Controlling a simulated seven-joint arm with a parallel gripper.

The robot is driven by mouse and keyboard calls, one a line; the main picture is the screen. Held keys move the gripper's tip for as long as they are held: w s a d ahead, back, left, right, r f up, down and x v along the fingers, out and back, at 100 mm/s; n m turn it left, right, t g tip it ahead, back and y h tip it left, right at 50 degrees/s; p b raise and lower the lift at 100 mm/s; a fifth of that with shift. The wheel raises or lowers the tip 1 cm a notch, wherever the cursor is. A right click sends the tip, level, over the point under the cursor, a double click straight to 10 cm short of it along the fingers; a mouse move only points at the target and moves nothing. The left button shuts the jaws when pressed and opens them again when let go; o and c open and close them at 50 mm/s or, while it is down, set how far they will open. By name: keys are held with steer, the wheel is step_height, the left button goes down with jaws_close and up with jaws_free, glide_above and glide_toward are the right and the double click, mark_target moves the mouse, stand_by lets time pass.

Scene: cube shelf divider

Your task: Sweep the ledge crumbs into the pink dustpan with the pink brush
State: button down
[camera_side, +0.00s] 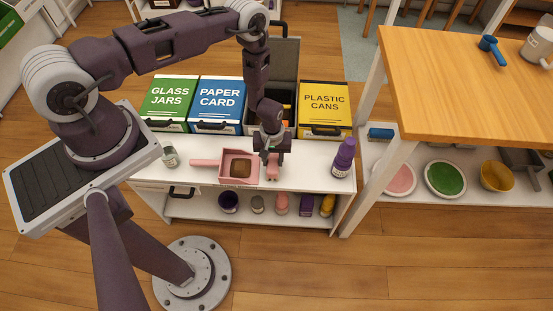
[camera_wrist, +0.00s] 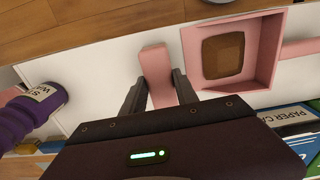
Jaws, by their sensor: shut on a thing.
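The pink dustpan (camera_side: 226,160) lies on the white ledge (camera_side: 310,178), its handle pointing left in the side view. A brown square patch (camera_side: 240,169) lies inside it; I cannot tell if it is crumbs. My gripper (camera_side: 272,158) is shut on the pink brush (camera_side: 272,173), just right of the dustpan. In the wrist view the brush (camera_wrist: 155,65) stands between my two fingers (camera_wrist: 158,88), beside and apart from the dustpan (camera_wrist: 266,45), which holds the brown patch (camera_wrist: 222,56). The brush's lower end is hard to make out. I see no loose crumbs on the ledge.
A purple bottle (camera_side: 343,158) stands at the ledge's right end, a small jar (camera_side: 170,156) at its left. Behind are the glass jars bin (camera_side: 168,100), paper card bin (camera_side: 216,102), an open dark bin and plastic cans bin (camera_side: 325,105). A wooden table (camera_side: 460,90) stands at right.

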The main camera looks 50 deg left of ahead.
steer(key=shift+w+d, duration=0.6)
steer(key=shift+s+a, duration=0.85)
steer(key=shift+s, duration=0.1)
steer(key=shift+w+d, duration=1.1)
steer(key=shift+w, duration=0.15)
steer(key=shift+s+a, duration=1.1)
steer(key=shift+s, duration=0.15)
steer(key=shift+w+r, duration=0.1)
steer(key=shift+r, duration=4)
